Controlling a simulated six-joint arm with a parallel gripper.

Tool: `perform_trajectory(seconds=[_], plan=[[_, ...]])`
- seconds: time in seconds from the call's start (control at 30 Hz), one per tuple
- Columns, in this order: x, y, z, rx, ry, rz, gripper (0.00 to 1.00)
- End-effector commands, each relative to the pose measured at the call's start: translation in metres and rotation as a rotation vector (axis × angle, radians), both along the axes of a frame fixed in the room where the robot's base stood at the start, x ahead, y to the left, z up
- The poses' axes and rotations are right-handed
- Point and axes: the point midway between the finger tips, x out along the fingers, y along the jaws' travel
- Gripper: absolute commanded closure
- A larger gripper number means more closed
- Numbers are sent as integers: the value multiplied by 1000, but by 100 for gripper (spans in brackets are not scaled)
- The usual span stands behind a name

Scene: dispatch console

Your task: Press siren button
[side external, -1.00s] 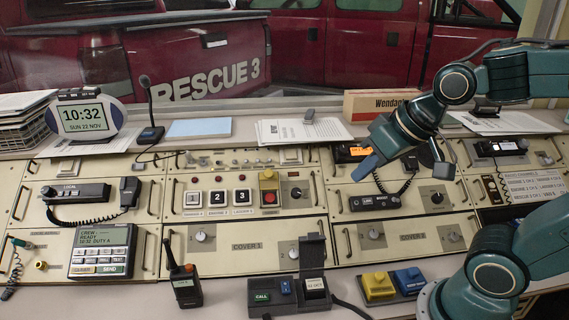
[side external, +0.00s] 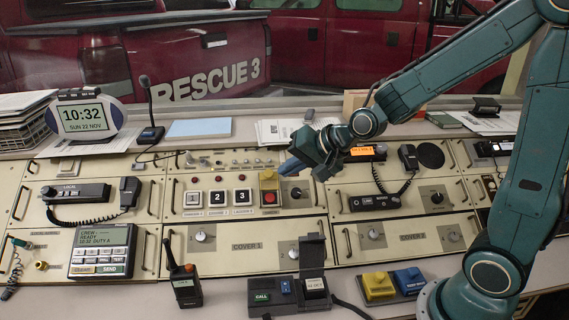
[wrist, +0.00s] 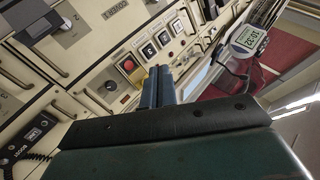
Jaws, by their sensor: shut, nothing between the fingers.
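A red button in a yellow housing (side external: 269,182) sits on the console panel, to the right of the numbered buttons 1, 2 and 3; its yellow cover stands raised behind the red button. I cannot read a siren label on it. My gripper (side external: 285,171) is shut and empty, with its blue fingers just right of and above the red button, apart from it as far as I can tell. In the wrist view the shut fingers (wrist: 158,85) point toward the panel, and the red button (wrist: 129,66) shows just left of them.
Numbered buttons (side external: 217,198) lie left of the red button. A dark knob (side external: 296,193) sits close on its right. A corded handset (side external: 408,157) and a radio with an orange display (side external: 362,153) stand to the right. A walkie-talkie (side external: 183,282) stands in front.

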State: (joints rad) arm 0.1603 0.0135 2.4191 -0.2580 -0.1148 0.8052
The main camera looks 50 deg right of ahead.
Motion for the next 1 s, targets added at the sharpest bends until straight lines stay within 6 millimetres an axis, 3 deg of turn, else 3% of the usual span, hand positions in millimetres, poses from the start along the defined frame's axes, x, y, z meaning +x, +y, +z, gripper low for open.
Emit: perform_trajectory(seconds=[0.5, 0.8, 1.0], plan=[[58, -23, -54, 378, -90, -302, 100], [75, -38, -78, 544, -136, -437, 100], [78, -41, -83, 583, -149, -467, 100]])
